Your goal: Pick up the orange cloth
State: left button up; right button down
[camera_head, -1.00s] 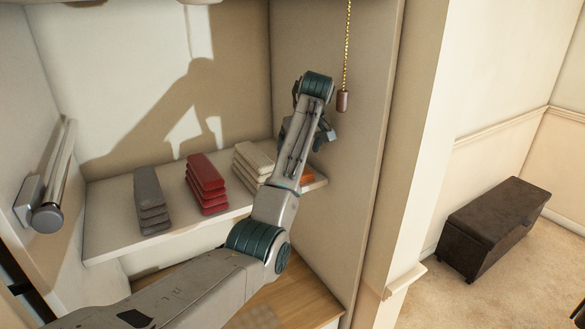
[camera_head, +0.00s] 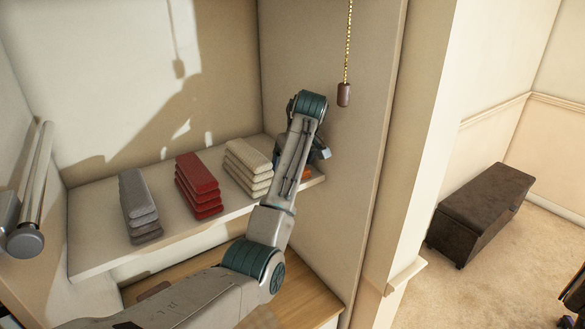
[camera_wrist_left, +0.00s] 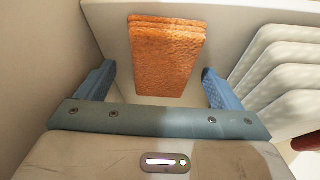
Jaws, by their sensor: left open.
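The orange cloth (camera_wrist_left: 167,58) lies folded on the shelf, in the middle of the left wrist view. In the head view only a small part of the orange cloth (camera_head: 306,173) shows, at the right end of the shelf behind my arm. My left gripper (camera_wrist_left: 160,78) is open, with one blue finger on each side of the cloth's near end. There is a gap between each finger and the cloth. In the head view my left gripper (camera_head: 312,150) is mostly hidden by its own arm. My right gripper is not in view.
The white shelf (camera_head: 95,245) also bears a cream cloth stack (camera_head: 248,168), a red stack (camera_head: 198,187) and a grey stack (camera_head: 138,205). The cream stack is close to my right finger in the wrist view. A side wall stands close on the other side. A pull chain (camera_head: 344,94) hangs nearby.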

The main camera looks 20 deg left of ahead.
pick_arm(q)
jog(key=shift+w+a+f, duration=0.1)
jog(key=shift+a+f, duration=0.15)
jog(key=shift+f, duration=0.05)
jog(key=shift+w+a, duration=0.1)
jog(key=shift+c, duration=1.1)
jog(key=c, duration=0.7)
jog(key=shift+c, duration=0.7)
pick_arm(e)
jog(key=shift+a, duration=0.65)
pick_arm(q)
jog(key=shift+r, duration=0.15)
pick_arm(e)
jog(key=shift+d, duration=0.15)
